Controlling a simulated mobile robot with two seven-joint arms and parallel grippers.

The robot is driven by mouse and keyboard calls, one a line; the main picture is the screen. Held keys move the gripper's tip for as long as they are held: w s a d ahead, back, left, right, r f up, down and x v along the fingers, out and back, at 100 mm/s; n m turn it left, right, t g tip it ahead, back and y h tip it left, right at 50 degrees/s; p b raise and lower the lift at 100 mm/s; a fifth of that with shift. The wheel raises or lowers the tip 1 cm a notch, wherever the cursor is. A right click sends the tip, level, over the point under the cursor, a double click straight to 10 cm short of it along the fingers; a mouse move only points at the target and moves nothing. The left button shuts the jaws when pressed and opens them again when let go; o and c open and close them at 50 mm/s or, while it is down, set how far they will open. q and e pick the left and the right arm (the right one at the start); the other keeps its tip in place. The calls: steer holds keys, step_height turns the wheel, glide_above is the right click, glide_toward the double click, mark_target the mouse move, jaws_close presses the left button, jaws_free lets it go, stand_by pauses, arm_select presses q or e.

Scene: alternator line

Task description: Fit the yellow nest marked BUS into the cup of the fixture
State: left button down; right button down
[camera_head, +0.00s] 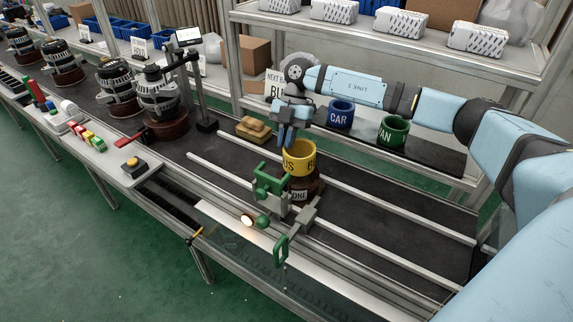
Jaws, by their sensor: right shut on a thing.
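The yellow nest (299,160) is a ring with dark letters, partly turned, reading like "US B". It is upright at the top of the dark brown cup (303,184) of the fixture on the conveyor. I cannot tell how deep it sits in the cup. My right gripper (287,139) reaches down from above and is shut on the nest's rim at its far left side. A green clamp (268,184) stands in front of the cup and hides part of it. My left gripper is not in view.
A blue CAR nest (340,115) and a green VAN nest (393,131) stand on the dark shelf behind. Two pale rails run along the belt. A second green handle (281,250) stands at the front. Several alternators (158,94) stand at left. The belt right of the cup is clear.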

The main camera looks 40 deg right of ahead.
step_height(320, 180, down, 8)
steer(key=shift+b, duration=0.3)
steer(key=c, duration=1.2)
jaws_free()
steer(key=shift+c, duration=0.2)
steer(key=v, duration=1.2)
steer(key=shift+p, duration=0.3)
steer(key=shift+r, duration=0.15)
